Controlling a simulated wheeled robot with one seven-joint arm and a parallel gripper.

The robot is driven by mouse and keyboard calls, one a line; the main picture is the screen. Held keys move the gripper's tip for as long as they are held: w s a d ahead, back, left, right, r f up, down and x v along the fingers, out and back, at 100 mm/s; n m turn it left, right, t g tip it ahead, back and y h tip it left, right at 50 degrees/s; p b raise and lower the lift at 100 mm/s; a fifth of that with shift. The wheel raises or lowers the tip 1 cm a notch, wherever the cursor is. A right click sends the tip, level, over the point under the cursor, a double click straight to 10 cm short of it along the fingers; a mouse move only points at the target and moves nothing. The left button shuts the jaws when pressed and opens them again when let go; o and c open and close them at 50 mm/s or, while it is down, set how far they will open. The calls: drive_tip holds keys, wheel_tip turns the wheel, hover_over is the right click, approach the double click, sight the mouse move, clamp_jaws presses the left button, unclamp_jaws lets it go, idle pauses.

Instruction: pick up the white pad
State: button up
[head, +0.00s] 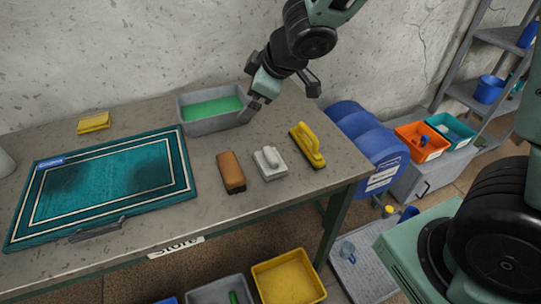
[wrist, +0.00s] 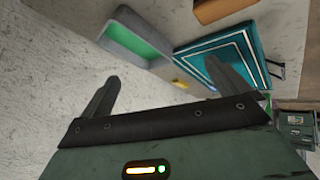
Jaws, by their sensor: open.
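The white pad (head: 270,165) is a pale block with a raised grip on top. In the head view it lies flat on the table, between a brown block (head: 231,173) and a yellow brush (head: 307,146). My gripper (head: 284,96) is open and empty, above the back of the table by the right end of a grey tub. It is behind and above the pad, apart from it. In the wrist view my gripper (wrist: 164,76) shows two spread fingers with nothing between them. I cannot make out the pad in that view.
The grey tub (head: 247,118) holds green liquid. A teal rug (head: 60,226) covers the table's left part, with a yellow sponge (head: 94,122) behind it. Bare table lies in front of the pad. Blue barrels (head: 377,147) and bins stand beyond the right edge.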

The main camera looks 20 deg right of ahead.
drive_tip(key=w+d+n+g+y+p, duration=0.1)
drive_tip(key=w+d+n+p, duration=0.1)
drive_tip(key=n, duration=0.1)
drive_tip(key=n+g+p, duration=0.2)
drive_tip(key=n+g, duration=0.1)
drive_tip(key=g, duration=0.3)
approach(272, 153)
drive_tip(key=x, duration=0.2)
drive_tip(key=d+b+x, duration=0.1)
drive_tip(key=x, duration=0.2)
drive_tip(key=shift+f, duration=0.5)
drive_tip(key=shift+a+r+b+x, duration=0.1)
drive_tip(key=shift+a+x, duration=0.1)
drive_tip(key=shift+x, duration=0.75)
drive_tip(key=shift+a+r+b+x, duration=0.1)
drive_tip(key=shift+a+x, duration=0.1)
drive_tip(key=shift+x, duration=0.8)
drive_tip(key=shift+a+r+b+x, duration=0.1)
drive_tip(key=shift+a+x, duration=0.1)
drive_tip(key=shift+x, duration=0.75)
drive_tip(key=shift+f, duration=0.1)
drive_tip(key=shift+c, duration=0.3)
drive_tip(key=c, duration=0.7)
